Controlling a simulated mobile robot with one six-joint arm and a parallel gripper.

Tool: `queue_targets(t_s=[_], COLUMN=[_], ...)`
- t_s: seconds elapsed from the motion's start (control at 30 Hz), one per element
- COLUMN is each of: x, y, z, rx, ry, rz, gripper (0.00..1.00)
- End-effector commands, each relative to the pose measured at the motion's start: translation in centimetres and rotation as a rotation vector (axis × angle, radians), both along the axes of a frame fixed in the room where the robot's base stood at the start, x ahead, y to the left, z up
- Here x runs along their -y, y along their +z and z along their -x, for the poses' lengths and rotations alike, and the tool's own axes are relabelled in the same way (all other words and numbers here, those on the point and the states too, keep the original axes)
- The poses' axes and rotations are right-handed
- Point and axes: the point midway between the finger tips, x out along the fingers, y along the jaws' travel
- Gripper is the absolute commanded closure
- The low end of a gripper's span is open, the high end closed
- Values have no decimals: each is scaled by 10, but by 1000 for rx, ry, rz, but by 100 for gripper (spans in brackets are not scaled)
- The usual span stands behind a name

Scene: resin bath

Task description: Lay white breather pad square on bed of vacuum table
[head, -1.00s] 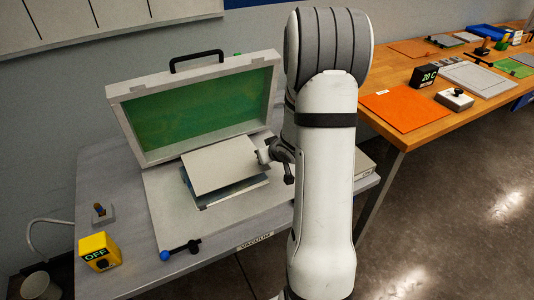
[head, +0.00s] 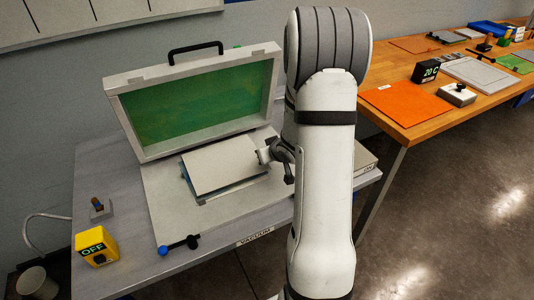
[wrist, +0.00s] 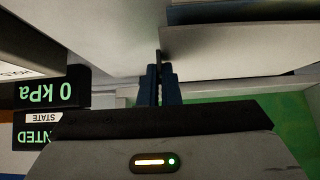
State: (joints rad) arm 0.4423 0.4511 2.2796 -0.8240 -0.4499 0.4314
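The white breather pad (head: 222,165) is a pale flat sheet over the middle of the vacuum table's bed (head: 165,205). It lies just above or on a bluish layered stack (head: 232,190) whose edge shows below it. Its near left corner overhangs slightly. My gripper (head: 264,155) is at the pad's right edge, with its fingers shut on that edge. In the wrist view the fingers (wrist: 160,82) meet at the corner of the pale pad (wrist: 230,42). Whether the pad touches the stack all over cannot be told.
The green-lined lid (head: 200,105) stands open behind the bed. A yellow OFF box (head: 97,246) and a blue-and-black valve handle (head: 180,246) are at the front left. A display reading 0 kPa (wrist: 45,92) shows in the wrist view. A wooden bench (head: 410,125) is at right.

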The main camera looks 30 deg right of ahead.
Motion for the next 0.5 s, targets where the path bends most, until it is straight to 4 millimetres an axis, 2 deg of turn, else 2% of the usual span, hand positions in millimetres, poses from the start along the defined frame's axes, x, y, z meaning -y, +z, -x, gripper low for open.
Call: queue_targets(t_s=[0.5], x=[0], y=[-20], z=[0], rx=[-1], ry=[-1], rz=[-1], gripper=[100])
